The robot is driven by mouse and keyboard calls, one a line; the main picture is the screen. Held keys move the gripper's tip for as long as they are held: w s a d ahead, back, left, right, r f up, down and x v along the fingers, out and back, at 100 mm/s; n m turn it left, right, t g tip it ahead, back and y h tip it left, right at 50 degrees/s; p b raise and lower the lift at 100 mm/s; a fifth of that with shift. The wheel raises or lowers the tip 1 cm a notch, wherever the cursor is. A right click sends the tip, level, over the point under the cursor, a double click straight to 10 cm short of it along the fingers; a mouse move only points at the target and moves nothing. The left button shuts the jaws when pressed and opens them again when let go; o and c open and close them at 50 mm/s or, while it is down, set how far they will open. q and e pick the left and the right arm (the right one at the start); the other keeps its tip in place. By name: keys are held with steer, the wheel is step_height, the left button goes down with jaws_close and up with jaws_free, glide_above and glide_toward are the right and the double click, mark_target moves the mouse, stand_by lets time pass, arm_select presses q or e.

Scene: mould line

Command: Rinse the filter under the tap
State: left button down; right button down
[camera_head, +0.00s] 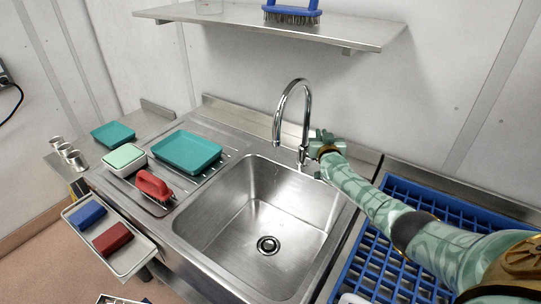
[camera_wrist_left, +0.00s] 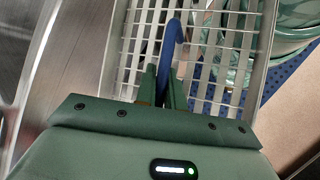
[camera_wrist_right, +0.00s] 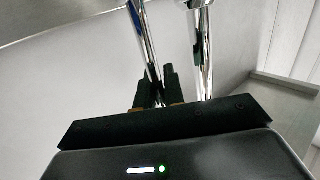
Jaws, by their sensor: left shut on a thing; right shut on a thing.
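The chrome tap (camera_head: 281,105) stands at the back of the steel sink (camera_head: 285,215). No water shows from its spout. My right gripper (camera_head: 320,145) is at the right side of the tap's base. In the right wrist view my right gripper (camera_wrist_right: 159,88) is shut on a thin chrome rod (camera_wrist_right: 143,40), which looks like the tap's lever; a thicker chrome pipe (camera_wrist_right: 203,50) is beside it. My left gripper (camera_wrist_left: 163,85) shows only in the left wrist view, shut on a narrow blue curved thing (camera_wrist_left: 172,40). I cannot tell whether this is the filter.
Teal trays (camera_head: 187,152), a pale green-lidded box (camera_head: 124,157) and a red-handled tool (camera_head: 153,185) sit left of the sink. A blue grid (camera_head: 375,265) is at right. In the left wrist view, a metal grid (camera_wrist_left: 215,60) lies behind the gripper. A shelf (camera_head: 240,22) overhangs the back.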

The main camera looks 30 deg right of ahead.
arm_select(q)
step_height(320, 180, up, 2)
steer(key=shift+r+p, duration=0.1)
steer(key=shift+p, duration=0.3)
arm_select(e)
steer(key=shift+w+d+r, duration=0.15)
steer(key=shift+d+r, duration=0.05)
steer(key=shift+r, duration=0.1)
arm_select(q)
steer(key=shift+r, duration=0.15)
arm_select(e)
steer(key=shift+f+y, duration=0.3)
arm_select(q)
steer(key=shift+w, duration=0.1)
arm_select(e)
steer(key=c, duration=1.5)
jaws_free()
steer(key=shift+d+f, duration=0.1)
